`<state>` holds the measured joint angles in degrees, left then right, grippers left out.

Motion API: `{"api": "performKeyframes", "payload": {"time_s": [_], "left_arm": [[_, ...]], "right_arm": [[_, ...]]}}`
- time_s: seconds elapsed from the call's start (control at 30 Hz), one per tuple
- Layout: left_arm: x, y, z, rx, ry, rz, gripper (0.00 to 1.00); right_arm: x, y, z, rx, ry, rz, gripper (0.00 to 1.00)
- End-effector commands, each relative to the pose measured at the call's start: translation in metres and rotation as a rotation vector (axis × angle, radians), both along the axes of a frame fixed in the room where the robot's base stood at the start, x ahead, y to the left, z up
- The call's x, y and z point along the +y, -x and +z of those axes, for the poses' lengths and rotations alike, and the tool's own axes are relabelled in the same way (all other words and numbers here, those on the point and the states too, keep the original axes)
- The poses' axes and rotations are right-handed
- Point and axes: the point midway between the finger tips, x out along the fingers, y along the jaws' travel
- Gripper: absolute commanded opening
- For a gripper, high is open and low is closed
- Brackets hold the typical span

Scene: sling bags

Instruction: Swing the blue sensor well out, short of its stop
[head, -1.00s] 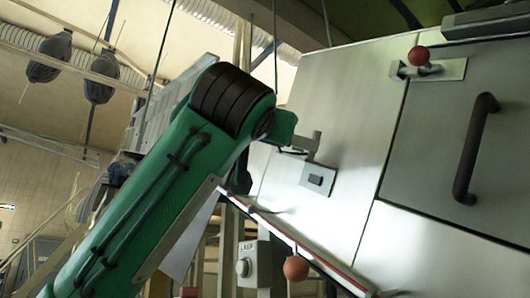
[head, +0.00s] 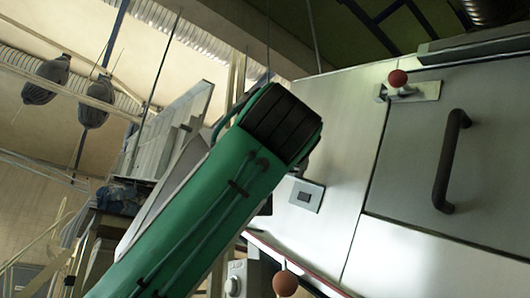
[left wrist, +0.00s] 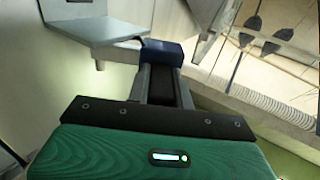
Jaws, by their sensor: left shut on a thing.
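The blue sensor (left wrist: 163,48) shows in the left wrist view as a dark blue block at the end of my fingers. My left gripper (left wrist: 161,72) is shut on it. A grey bracket (left wrist: 98,30) stands just left of the sensor; I cannot tell whether they touch. In the head view my green left arm reaches up from the bottom left, and its dark joint hides the gripper and the sensor. My right gripper is in neither view.
A pale metal cabinet (head: 395,243) fills the right of the head view. It has a dark handle (head: 450,160), a red ball knob (head: 398,78) and a small switch plate (head: 307,195). Another ball knob (head: 285,283) and a grey box (head: 235,278) sit below.

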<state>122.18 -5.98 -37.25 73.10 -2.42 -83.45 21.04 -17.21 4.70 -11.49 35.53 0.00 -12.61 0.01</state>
Motion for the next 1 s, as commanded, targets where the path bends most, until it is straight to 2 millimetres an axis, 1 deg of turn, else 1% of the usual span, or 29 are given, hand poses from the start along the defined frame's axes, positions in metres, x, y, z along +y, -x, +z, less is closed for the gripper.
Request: {"api": "performKeyframes", "payload": {"time_s": [0.03, 0.1, 0.13, 0.4, 0.53, 0.67, 0.9, 0.93, 1.0], "left_arm": [[-0.002, -0.001, -0.004, 0.008, -0.003, -0.004, 0.26], [-0.002, -0.001, -0.003, 0.007, -0.003, -0.004, 0.39], [-0.002, -0.001, -0.003, 0.006, -0.002, -0.003, 0.44], [-0.001, 0.0, -0.002, 0.003, -0.001, -0.002, 0.44], [-0.001, 0.008, -0.007, 0.002, 0.0, -0.003, 0.44], [-0.002, 0.028, -0.019, 0.0, -0.001, -0.004, 0.44], [-0.005, 0.078, -0.043, 0.0, -0.001, -0.005, 0.44], [-0.005, 0.084, -0.046, 0.0, -0.001, -0.005, 0.44], [-0.006, 0.097, -0.051, 0.001, -0.002, -0.006, 0.44]], "right_arm": [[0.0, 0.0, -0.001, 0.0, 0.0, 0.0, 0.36], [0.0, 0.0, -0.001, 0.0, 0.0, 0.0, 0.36], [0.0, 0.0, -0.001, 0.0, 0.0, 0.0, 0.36], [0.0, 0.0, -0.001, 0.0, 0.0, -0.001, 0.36], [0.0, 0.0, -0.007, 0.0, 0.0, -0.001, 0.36], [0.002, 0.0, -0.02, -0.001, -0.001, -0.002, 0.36], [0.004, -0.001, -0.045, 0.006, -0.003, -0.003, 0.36], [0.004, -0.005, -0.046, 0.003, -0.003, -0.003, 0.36], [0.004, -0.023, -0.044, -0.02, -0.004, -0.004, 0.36]]}}
